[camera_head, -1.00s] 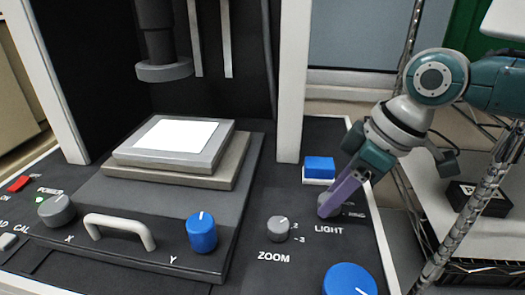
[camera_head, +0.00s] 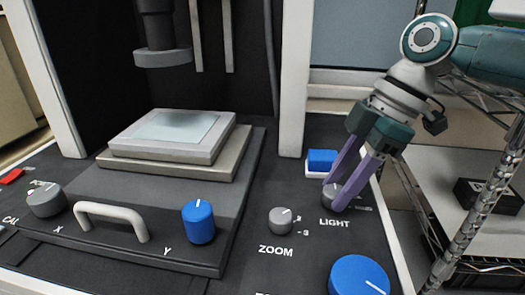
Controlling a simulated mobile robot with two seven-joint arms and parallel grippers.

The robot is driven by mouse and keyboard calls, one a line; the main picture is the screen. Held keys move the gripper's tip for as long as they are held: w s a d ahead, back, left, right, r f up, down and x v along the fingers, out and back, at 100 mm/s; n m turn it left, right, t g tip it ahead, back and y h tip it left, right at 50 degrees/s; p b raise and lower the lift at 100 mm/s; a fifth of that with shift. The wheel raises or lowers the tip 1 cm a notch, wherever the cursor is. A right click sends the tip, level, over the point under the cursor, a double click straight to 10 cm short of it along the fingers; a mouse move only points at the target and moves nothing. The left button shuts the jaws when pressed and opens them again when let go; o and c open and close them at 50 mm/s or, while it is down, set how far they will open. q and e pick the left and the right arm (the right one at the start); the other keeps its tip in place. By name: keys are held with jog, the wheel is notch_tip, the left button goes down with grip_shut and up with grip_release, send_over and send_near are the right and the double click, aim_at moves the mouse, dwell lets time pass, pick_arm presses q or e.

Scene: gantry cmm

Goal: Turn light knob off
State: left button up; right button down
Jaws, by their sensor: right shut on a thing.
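The light knob (camera_head: 334,192) is a small grey knob on the dark panel, just above the white word LIGHT. My right gripper (camera_head: 335,194) reaches down from the upper right, with its two purple fingers on either side of the knob. It is shut on the knob, and the fingers hide part of it and most of the lettering to its right. The stage plate (camera_head: 150,149) at left shows a dull grey-green glass top. My left gripper is not in view.
A blue button (camera_head: 322,157) sits just behind the light knob. The grey zoom knob (camera_head: 281,220) is to the left and a large blue knob (camera_head: 358,275) in front. A wire shelf (camera_head: 470,235) stands at right.

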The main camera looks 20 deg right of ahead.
dwell(0.3)
jog(key=shift+c, duration=1.9)
grip_release()
jog(key=v, duration=1)
